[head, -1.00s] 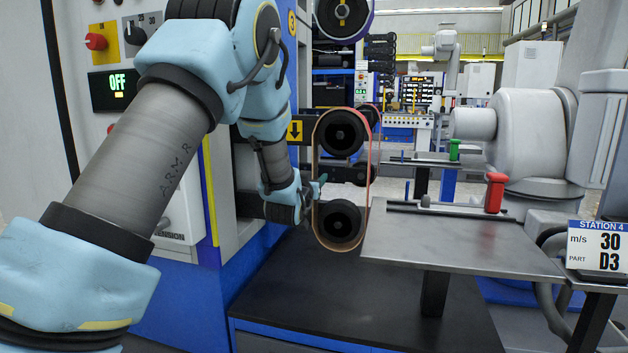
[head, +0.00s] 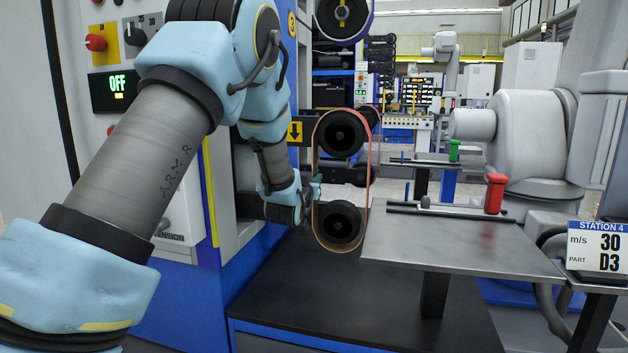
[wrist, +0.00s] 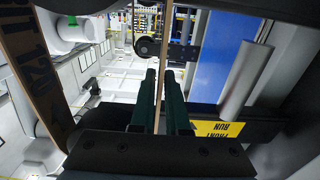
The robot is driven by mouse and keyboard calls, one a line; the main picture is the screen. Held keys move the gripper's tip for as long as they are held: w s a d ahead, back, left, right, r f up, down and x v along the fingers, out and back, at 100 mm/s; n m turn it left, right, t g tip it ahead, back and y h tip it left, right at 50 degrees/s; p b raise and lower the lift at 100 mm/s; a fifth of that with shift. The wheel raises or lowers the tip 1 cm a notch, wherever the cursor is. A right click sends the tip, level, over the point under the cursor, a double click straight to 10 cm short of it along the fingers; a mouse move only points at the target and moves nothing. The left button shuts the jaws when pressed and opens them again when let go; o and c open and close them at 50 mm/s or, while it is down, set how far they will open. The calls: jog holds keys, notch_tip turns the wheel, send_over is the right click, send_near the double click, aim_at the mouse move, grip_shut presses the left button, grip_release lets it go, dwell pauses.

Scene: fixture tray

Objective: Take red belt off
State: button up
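The red belt (head: 316,217) is an upright loop around an upper black roller (head: 342,132) and a lower black roller (head: 338,222), in the middle of the head view. My gripper (head: 312,188) is at the loop's left strand, between the rollers. In the wrist view its two dark green fingers (wrist: 162,102) are close together, with a thin tan belt strand (wrist: 163,72) edge-on between them. They look shut on it. A wide strand printed 120 (wrist: 30,85) shows at the left of the wrist view.
A grey metal table (head: 460,245) with a red-handled clamp (head: 495,193) stands close to the right of the belt. The machine cabinet with an OFF display (head: 116,88) is at left. Free floor lies beyond the table.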

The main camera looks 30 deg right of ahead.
grip_shut()
jog(key=shift+r, duration=0.15)
dwell(0.6)
jog(key=shift+r, duration=0.3)
dwell(0.3)
jog(key=b+v, duration=0.3)
jog(key=v, duration=1)
jog(key=shift+b, duration=0.3)
dwell(0.8)
